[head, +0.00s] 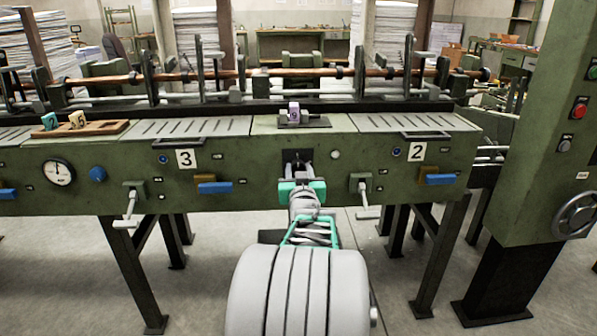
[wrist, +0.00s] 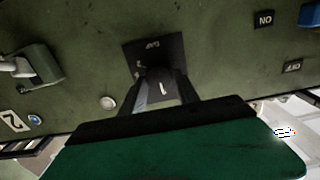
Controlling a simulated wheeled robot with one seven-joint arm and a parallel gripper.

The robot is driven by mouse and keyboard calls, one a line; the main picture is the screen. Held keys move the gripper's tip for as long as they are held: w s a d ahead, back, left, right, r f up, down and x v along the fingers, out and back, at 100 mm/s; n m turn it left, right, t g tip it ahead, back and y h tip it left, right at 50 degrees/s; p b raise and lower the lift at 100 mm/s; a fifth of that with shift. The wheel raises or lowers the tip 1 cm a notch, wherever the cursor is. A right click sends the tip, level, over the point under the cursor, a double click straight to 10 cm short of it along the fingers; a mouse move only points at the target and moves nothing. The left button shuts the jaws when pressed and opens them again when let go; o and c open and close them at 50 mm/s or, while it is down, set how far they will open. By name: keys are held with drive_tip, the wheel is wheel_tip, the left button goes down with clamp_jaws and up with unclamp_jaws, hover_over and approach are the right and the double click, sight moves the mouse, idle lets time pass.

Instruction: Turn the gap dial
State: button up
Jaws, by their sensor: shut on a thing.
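The gap dial (wrist: 160,86) is a dark knob with a pale pointer mark. It sits on a black square plate (wrist: 135,55) that carries small, upside-down lettering in the wrist view. The plate also shows on the green machine front in the head view (head: 297,155), between the signs 3 and 2. My gripper (head: 299,176) reaches straight at it from the front. In the wrist view my gripper (wrist: 158,82) has its two dark fingers on either side of the knob, shut on it. The fingers and the green gripper body hide part of the knob.
A round pale button (head: 336,154) is right of the plate. A green control cabinet (head: 545,120) stands at the right.

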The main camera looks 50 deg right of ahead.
clamp_jaws()
drive_tip(key=shift+m, duration=0.3)
drive_tip(key=m+b, duration=0.1)
drive_tip(key=m, duration=0.1)
drive_tip(key=shift+m, duration=0.4)
drive_tip(key=m+b, duration=0.1)
drive_tip(key=m, duration=0.2)
drive_tip(key=shift+s+d, duration=0.1)
drive_tip(key=m+b, duration=0.1)
drive_tip(key=m, duration=0.6)
drive_tip(key=shift+f, duration=0.1)
drive_tip(key=shift+m, duration=0.3)
